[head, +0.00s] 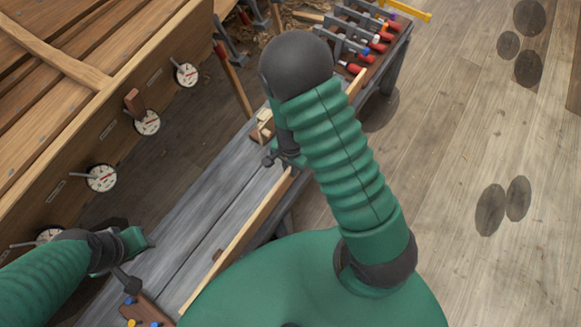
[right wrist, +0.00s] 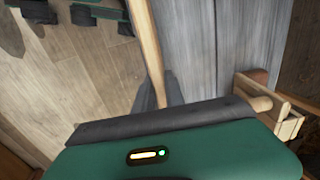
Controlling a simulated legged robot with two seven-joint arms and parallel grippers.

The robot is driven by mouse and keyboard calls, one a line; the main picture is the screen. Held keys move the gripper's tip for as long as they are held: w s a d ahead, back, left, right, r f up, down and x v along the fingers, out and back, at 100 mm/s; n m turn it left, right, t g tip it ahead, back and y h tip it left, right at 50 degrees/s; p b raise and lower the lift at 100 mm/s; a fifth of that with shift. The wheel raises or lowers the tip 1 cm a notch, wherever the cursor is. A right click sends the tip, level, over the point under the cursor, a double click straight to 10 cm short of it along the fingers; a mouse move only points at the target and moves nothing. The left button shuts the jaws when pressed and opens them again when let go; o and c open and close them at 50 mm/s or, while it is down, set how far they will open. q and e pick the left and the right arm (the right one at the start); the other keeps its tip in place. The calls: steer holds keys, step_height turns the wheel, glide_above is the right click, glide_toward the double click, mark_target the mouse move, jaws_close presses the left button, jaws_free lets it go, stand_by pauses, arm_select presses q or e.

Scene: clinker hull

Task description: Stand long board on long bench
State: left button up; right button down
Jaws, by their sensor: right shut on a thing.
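The long bench (head: 190,235) is a grey plank top running diagonally up the middle of the head view; its planks also show in the right wrist view (right wrist: 220,50). The long board (head: 240,240) is a thin pale strip along the bench's right side, seen narrow edge up. My right arm covers part of it. In the right wrist view the board (right wrist: 146,42) runs into my right gripper (right wrist: 155,95), which is shut on it. My right gripper (head: 287,157) is partly hidden in the head view. My left gripper (head: 128,262) is over the bench's near left part; its jaw opening is unclear.
The clinker hull (head: 110,85) with round white dials (head: 102,178) stands left of the bench. A rack of red-handled clamps (head: 375,40) is at the bench's far end. Small wooden blocks (head: 264,120) lie beyond my right gripper. Open plank floor (head: 470,120) is on the right.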

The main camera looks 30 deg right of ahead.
steer(key=c, duration=1.3)
jaws_free()
step_height(320, 180, up, 17)
steer(key=p, duration=0.7)
steer(key=shift+f, duration=0.15)
steer(key=s+a+r+n+t+p, duration=0.1)
steer(key=r+n+p, duration=0.2)
steer(key=r+n, duration=0.1)
steer(key=s+a+r+n+p, duration=0.2)
steer(key=r+n+p, duration=0.1)
steer(key=r+n, duration=0.2)
steer(key=s+a+r+n+t+p, duration=0.1)
steer(key=r+n+p, duration=0.2)
steer(key=r, duration=0.5)
steer(key=shift+s+a+n+t+p, duration=0.2)
steer(key=shift+n+t+p, duration=0.15)
steer(key=shift+n, duration=0.45)
